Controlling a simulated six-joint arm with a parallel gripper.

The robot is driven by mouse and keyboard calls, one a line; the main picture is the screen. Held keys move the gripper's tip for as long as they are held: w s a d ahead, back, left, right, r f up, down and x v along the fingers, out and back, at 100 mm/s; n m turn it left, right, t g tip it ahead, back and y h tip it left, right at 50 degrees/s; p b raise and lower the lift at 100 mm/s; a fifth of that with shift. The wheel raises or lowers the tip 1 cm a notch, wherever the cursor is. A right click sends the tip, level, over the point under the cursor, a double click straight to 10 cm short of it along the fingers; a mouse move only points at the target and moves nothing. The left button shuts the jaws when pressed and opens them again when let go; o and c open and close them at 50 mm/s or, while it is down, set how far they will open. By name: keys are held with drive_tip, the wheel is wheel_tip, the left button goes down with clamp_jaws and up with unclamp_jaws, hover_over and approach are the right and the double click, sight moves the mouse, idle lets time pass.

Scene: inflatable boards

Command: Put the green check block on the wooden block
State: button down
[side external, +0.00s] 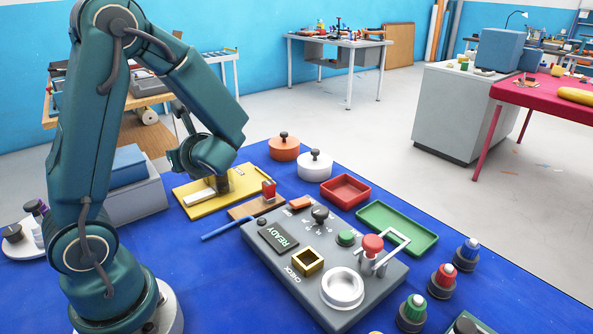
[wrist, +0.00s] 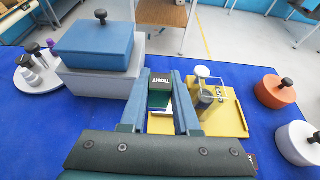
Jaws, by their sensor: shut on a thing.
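My gripper (wrist: 165,85) points down over the yellow board; its two blue-green fingers close on a small block (wrist: 160,83) with a dark, lettered top and a green side, which I take for the green check block. In the side external view my gripper (side external: 205,158) hangs above the yellow board (side external: 190,208), and the held block cannot be made out there. A flat wooden block (side external: 245,210) lies just right of the yellow board, with a red piece on it. Whether the held block touches the board is unclear.
A grey control panel (side external: 262,262) with knobs and a square socket stands in front. Red (side external: 346,190) and green (side external: 372,212) trays lie to its right. Orange (side external: 284,150) and white (side external: 315,165) lidded pots stand behind. A blue-topped grey box (wrist: 95,60) is at left.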

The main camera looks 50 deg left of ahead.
hover_over(244, 208)
wheel_tip(244, 208, down, 7)
drive_tip(key=shift+s+r, duration=0.1)
drive_tip(key=shift+d+f, duration=0.1)
drive_tip(key=shift+f, duration=1.9)
drive_tip(key=shift+f, duration=0.15)
drive_tip(key=c, duration=0.6)
unclamp_jaws()
drive_tip(key=shift+c, duration=0.2)
